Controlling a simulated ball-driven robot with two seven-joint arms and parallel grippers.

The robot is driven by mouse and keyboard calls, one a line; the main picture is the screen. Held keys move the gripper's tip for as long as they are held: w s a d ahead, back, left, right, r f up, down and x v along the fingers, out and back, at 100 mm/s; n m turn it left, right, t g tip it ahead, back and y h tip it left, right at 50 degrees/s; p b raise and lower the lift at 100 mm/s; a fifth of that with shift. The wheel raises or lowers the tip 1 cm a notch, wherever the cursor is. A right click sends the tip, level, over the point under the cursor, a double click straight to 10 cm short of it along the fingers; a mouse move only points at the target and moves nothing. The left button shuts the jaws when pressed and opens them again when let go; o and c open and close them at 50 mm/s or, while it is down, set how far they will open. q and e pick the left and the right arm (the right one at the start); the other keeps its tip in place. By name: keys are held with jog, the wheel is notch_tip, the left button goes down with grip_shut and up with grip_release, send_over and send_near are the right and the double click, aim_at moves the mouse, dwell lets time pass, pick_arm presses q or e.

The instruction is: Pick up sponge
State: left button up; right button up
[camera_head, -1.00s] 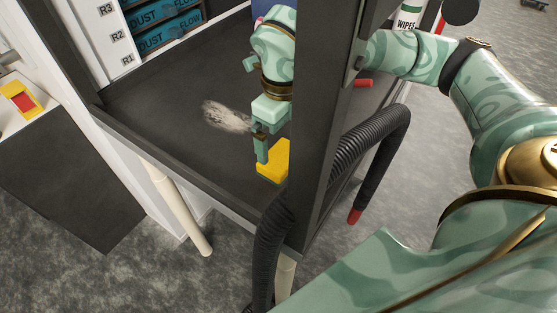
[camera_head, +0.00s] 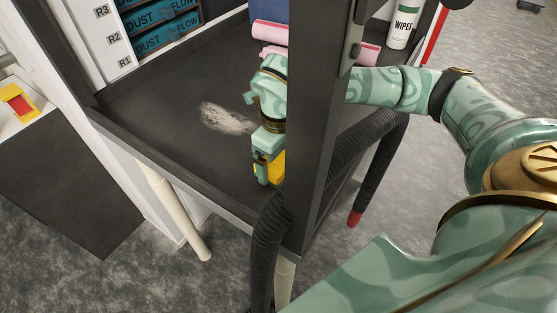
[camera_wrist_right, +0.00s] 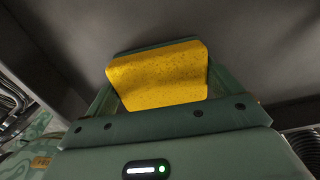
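The yellow sponge (camera_head: 279,167) lies on the dark bench surface just behind the front corner post, partly hidden by my right gripper. In the right wrist view the sponge (camera_wrist_right: 158,76) fills the space between the two green fingers. My right gripper (camera_head: 268,172) points down at the sponge, with one finger on its near left side. The fingers stand apart on either side of the sponge, and I see no clear grip on it. My left gripper is not in view.
The dark corner post (camera_head: 326,130) stands close to my right gripper, with a black hose (camera_head: 352,143) beside it. A pale dust patch (camera_head: 226,119) lies on the bench. The bench's left side is clear.

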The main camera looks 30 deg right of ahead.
jog(key=shift+r, duration=0.1)
notch_tip(320, 180, up, 10)
jog(key=shift+f+p, duration=0.1)
jog(key=shift+p, duration=0.75)
jog(key=shift+o, duration=1.1)
jog(key=shift+c, duration=0.8)
